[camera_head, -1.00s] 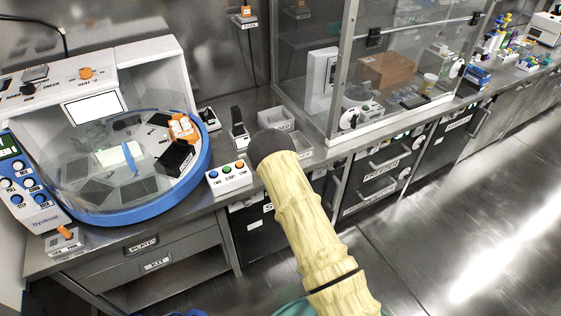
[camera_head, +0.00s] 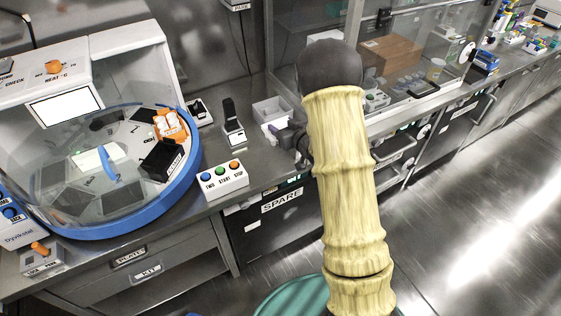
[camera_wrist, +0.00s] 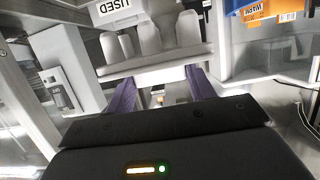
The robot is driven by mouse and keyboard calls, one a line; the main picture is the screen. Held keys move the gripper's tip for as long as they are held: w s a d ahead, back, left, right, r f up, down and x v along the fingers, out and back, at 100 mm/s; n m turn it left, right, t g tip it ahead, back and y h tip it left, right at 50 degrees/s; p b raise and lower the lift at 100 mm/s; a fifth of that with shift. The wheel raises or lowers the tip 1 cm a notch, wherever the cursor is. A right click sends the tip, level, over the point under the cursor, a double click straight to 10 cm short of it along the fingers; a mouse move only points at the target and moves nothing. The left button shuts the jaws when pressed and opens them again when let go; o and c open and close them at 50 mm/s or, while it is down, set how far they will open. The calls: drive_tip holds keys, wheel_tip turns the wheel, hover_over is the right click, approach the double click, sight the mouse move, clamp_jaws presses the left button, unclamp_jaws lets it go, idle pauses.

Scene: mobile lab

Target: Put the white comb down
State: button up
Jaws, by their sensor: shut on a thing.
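The white comb (camera_wrist: 152,62) shows in the wrist view as a pale bar with several blunt teeth pointing up in the picture. My gripper (camera_wrist: 160,84) has purple fingers at both sides of the bar's lower part and is shut on it. The comb cannot be made out there. I cannot tell whether it touches anything beneath it.
A grey open tray (camera_head: 272,108) stands behind my gripper. A box labelled USED (camera_wrist: 118,12) is close beyond the comb. A button box (camera_head: 224,180), a black upright stand (camera_head: 232,122) and a round blue-rimmed machine (camera_head: 110,226) stand to the left. A glass-walled enclosure is at right.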

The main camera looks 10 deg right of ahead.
drive_tip(key=shift+f+p, duration=0.3)
drive_tip(key=shift+f, duration=2.65)
wheel_tip(320, 180, down, 4)
drive_tip(key=shift+f, duration=0.1)
drive_tip(key=shift+f+b, duration=0.4)
drive_tip(key=shift+f, duration=0.25)
drive_tip(key=o, duration=1)
drive_tip(key=shift+w+r, duration=0.1)
